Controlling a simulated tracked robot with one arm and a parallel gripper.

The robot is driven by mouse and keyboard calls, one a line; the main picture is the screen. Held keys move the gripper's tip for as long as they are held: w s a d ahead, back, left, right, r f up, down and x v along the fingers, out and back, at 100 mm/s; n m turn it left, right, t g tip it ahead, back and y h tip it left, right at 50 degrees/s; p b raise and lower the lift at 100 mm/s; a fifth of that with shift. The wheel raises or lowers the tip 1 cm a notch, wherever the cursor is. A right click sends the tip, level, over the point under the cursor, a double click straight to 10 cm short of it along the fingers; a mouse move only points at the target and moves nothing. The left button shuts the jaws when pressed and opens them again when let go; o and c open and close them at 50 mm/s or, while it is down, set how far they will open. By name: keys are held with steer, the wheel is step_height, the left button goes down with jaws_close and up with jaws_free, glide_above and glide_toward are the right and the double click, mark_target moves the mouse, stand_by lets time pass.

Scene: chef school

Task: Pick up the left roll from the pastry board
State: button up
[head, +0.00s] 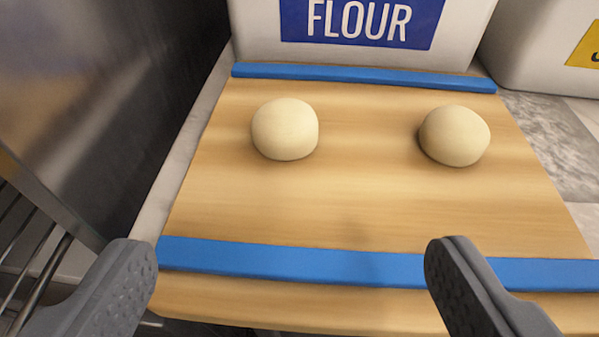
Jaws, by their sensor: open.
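The left roll (285,129) is a pale, round dough ball on the left part of the pastry board. A similar right roll (454,136) sits apart from it on the right. The pastry board (330,205) is light wood with a blue strip along its back and another near its front. My gripper (290,260) is open and empty, its two grey fingers wide apart at the bottom of the head view. The left roll lies beyond the fingertips, between their lines and clear of both. Both rolls are in full view.
A white container labelled FLOUR (360,50) stands right behind the board. Another white container (545,50) with a yellow label is at the back right. A dark metal panel (110,90) rises along the left, with a wire rack (35,250) below it. The board between the rolls is clear.

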mark_target(285, 145)
steer(key=x, duration=0.8)
steer(key=shift+w+f, duration=0.1)
steer(key=shift+a+f+x, duration=0.1)
steer(key=shift+x, duration=1.2)
steer(key=shift+a+f+x, duration=0.15)
steer(key=shift+x, duration=1.15)
steer(key=shift+c, duration=0.3)
steer(key=c, duration=1)
